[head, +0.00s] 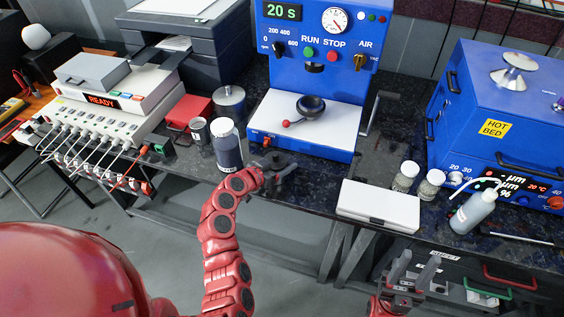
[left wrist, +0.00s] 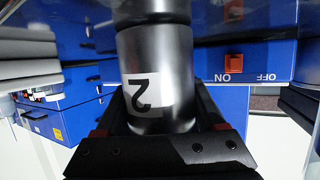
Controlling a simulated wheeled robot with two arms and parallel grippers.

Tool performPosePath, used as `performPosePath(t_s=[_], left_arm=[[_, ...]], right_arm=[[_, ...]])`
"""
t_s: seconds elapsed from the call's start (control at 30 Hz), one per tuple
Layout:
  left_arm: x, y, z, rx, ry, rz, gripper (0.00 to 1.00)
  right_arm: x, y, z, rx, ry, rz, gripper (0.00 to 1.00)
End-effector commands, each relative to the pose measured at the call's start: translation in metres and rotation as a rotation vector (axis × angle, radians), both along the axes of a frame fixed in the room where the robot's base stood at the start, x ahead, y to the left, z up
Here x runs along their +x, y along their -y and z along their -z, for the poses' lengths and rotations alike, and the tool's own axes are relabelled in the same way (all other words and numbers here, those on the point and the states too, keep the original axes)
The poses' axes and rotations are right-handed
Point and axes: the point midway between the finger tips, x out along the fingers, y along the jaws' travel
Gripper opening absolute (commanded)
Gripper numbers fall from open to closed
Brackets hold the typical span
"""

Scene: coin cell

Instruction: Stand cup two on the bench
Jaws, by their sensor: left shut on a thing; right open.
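Cup two is a shiny grey metal cylinder (left wrist: 165,65) with a white label bearing a 2, close up in the left wrist view. My left gripper (head: 284,168) is shut on it, with a dark finger on each side. In the head view the gripper is at the bench's front edge, before the blue press, and the cup is hard to make out from the dark gripper and bench. I cannot tell whether the cup touches the bench (head: 385,150). My right gripper (head: 416,268) is open and empty, low in front of the bench.
The blue press (head: 310,130) stands behind. Dark bench between press and case is clear.

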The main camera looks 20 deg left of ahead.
Motion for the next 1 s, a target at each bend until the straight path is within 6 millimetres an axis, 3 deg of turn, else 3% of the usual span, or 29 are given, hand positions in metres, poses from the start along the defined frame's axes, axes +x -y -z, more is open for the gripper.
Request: performPosePath(t_s=[0.07,0.1,0.23,0.63,1.0], left_arm=[[0.000,0.000,0.002,0.000,0.003,0.000,0.00],[0.000,0.000,0.001,0.000,0.001,0.000,0.75],[0.000,0.000,0.001,0.000,0.000,0.000,0.98],[-0.003,-0.002,-0.002,0.000,0.000,-0.001,1.00],[-0.056,-0.028,-0.021,0.001,0.004,-0.007,1.00]], right_arm=[[0.000,0.000,0.004,0.000,0.000,0.000,0.45],[0.000,0.000,0.003,0.000,0.000,0.000,0.45],[0.000,0.000,0.002,0.000,0.000,0.000,0.45],[0.000,0.000,-0.001,0.000,0.000,0.000,0.45],[0.000,0.000,0.022,0.000,0.000,0.000,0.45]])
